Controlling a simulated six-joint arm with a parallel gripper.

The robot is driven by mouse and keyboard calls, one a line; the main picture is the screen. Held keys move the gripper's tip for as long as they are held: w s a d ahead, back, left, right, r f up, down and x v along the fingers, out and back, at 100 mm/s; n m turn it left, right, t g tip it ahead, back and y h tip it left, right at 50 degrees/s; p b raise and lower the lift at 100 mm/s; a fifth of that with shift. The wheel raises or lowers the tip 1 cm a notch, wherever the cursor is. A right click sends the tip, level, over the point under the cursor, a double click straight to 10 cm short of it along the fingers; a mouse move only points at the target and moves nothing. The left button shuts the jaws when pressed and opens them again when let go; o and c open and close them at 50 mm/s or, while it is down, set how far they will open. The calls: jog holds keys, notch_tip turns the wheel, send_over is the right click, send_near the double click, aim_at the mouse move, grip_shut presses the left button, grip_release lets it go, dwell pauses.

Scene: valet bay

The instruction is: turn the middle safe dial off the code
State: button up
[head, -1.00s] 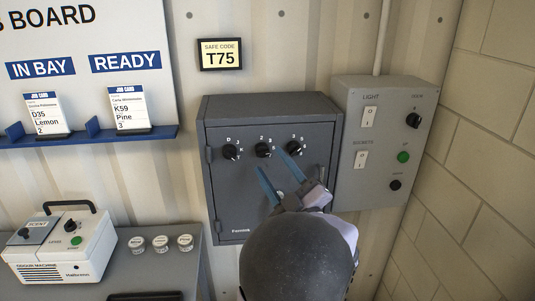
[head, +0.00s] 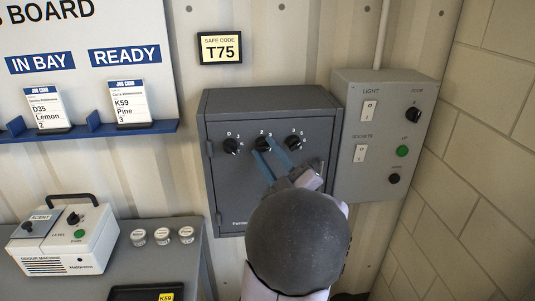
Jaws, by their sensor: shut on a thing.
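The grey safe (head: 225,195) hangs on the wall with three black dials in a row. The middle dial (head: 263,143) sits between the blue fingertips of my gripper (head: 263,147), which is shut on it. The left dial (head: 232,146) and the right dial (head: 295,143) are clear of the fingers. Characters around each dial are small; I cannot read the middle dial's setting for sure. My gripper and wrist hide the lower right of the safe door.
A grey switch panel (head: 385,140) is mounted close to the safe's right side. A job board (head: 85,60) with cards is at upper left. A white scent machine (head: 65,240) and several small tubs stand on the grey bench (head: 115,285) at lower left.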

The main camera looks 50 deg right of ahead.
jog(key=shift+f+m+h+b, duration=0.3)
jog(key=shift+m+b, duration=0.3)
jog(key=shift+b, duration=0.35)
jog(key=shift+r+m+h+b, duration=0.2)
jog(key=shift+m+h+b, duration=0.25)
jog(key=shift+m, duration=0.25)
jog(key=o, duration=1)
jog(key=shift+o, duration=0.2)
jog(key=b+v, duration=0.3)
jog(key=v, duration=0.4)
